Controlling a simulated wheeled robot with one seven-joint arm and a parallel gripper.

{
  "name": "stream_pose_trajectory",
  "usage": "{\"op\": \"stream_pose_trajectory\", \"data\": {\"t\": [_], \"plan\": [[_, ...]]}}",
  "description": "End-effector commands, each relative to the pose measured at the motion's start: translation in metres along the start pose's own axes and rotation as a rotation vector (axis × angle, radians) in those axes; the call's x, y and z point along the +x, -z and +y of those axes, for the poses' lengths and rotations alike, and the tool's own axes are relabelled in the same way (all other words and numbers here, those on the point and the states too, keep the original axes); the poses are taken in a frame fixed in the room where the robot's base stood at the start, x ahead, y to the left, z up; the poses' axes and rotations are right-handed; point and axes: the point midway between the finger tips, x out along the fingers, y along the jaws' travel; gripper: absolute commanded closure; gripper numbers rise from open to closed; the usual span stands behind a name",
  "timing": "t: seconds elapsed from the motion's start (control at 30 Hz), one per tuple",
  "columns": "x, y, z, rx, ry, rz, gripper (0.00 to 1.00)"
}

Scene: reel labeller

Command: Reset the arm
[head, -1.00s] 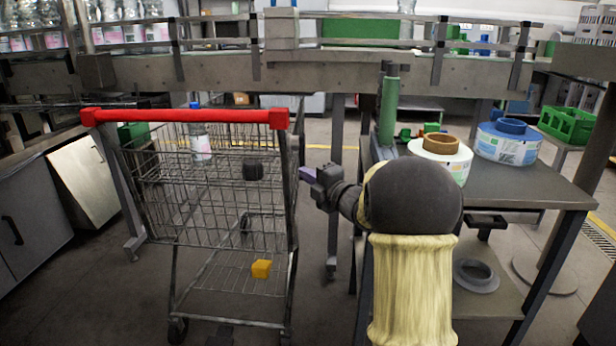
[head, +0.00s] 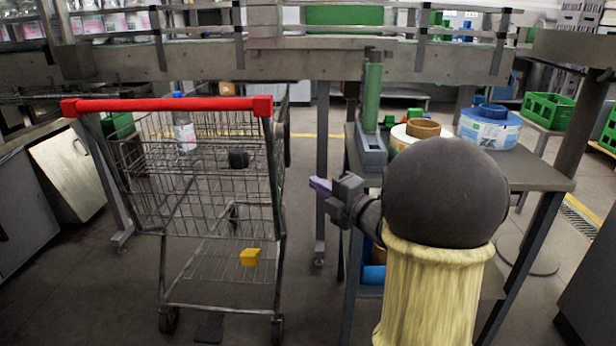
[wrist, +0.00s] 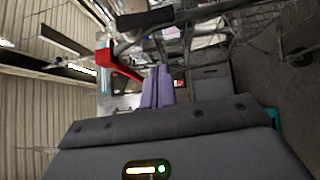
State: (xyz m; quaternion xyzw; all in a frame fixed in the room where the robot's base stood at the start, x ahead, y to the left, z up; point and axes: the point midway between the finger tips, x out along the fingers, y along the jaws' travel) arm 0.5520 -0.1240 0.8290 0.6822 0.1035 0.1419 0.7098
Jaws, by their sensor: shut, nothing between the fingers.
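My gripper (head: 320,187) is in the middle of the head view, between the shopping cart and the work table. Its purple fingers point left toward the cart. In the wrist view the two purple fingers (wrist: 158,87) lie side by side, shut with nothing between them. My arm is folded in front of the table, and its dark rounded link and pale yellow sleeve hide part of the table.
A wire cart (head: 200,190) with a red handle (head: 165,105) stands close left, holding a bottle (head: 185,133). The table (head: 535,172) at right bears label reels (head: 488,128). A conveyor (head: 220,63) runs across the back. Open floor shows front left.

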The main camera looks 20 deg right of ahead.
Motion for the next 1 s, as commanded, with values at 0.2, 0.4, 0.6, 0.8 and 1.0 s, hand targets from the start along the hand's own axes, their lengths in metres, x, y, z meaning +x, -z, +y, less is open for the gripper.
{"op": "stream_pose_trajectory", "data": {"t": [0.2,0.4,0.6,0.8,1.0], "plan": [[-0.002,0.000,0.000,0.000,-0.001,0.001,1.00],[-0.002,0.000,0.000,0.000,0.000,-0.001,1.00],[0.002,0.004,-0.001,0.026,0.015,-0.011,1.00],[0.009,0.007,-0.014,0.231,0.125,-0.151,1.00],[0.000,0.020,-0.045,0.569,0.290,-0.386,1.00]]}}
